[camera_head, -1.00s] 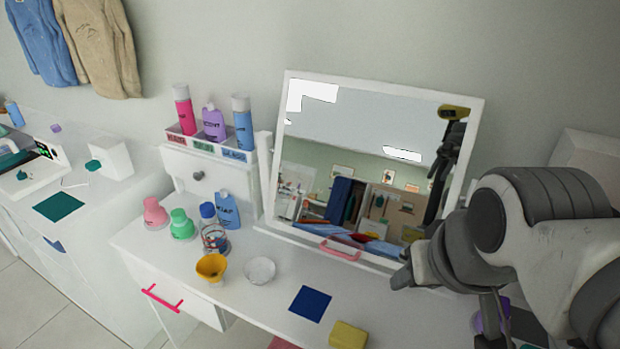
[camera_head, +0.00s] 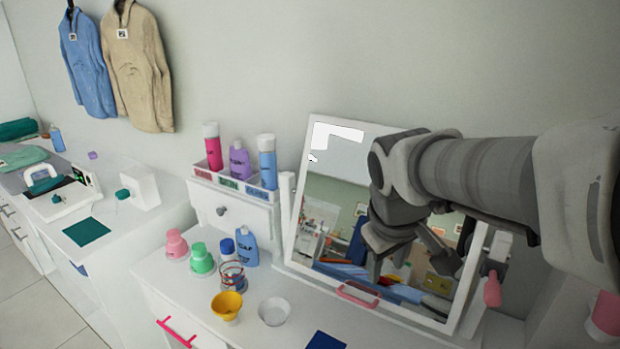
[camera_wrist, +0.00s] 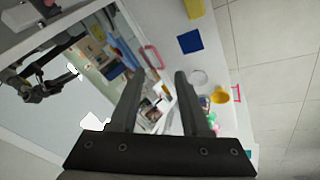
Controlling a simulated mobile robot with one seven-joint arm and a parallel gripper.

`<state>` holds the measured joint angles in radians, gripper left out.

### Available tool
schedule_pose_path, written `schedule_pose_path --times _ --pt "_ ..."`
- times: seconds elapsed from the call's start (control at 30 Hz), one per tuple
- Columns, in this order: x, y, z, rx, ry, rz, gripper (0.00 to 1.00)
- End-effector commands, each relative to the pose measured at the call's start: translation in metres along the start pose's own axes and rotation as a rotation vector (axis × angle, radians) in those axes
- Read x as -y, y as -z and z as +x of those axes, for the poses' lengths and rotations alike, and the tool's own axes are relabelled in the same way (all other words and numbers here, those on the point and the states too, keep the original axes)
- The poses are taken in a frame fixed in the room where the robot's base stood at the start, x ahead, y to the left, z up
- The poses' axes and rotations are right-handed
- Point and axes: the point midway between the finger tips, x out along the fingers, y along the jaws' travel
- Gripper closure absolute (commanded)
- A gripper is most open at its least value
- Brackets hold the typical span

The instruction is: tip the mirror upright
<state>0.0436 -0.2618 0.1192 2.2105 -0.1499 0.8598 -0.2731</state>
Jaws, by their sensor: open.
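The mirror (camera_head: 340,195) has a white frame and stands on the white dressing table, tilted back between its posts. A pink handle (camera_head: 358,294) sits at its lower edge. My gripper (camera_head: 392,262) is in front of the mirror's glass and hides part of its middle and right side. In the wrist view my gripper (camera_wrist: 156,82) is open with nothing between its fingers. There the mirror (camera_wrist: 70,100) fills the left side, and its pink handle (camera_wrist: 153,57) lies just beyond the fingertips. I cannot tell whether a finger touches the glass.
Left of the mirror, an organizer (camera_head: 232,183) holds several bottles. A blue soap bottle (camera_head: 246,246), pink and green bottles, a yellow bowl (camera_head: 227,305) and a white bowl (camera_head: 274,311) stand on the table. A blue square (camera_head: 325,341) lies at the front.

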Motion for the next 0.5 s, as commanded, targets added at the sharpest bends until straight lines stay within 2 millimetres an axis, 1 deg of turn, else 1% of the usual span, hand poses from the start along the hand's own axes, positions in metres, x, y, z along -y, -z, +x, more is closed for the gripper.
schedule_pose_path --times 0.03,0.2,0.37,0.5 --pt "-0.003 0.010 0.007 0.017 0.003 -0.040 0.53" --pt "-0.009 0.041 0.033 0.055 0.013 -0.177 0.53" --pt "-0.011 0.067 0.062 0.085 0.032 -0.304 0.53" --pt "-0.011 0.087 0.091 0.104 0.056 -0.412 0.53"
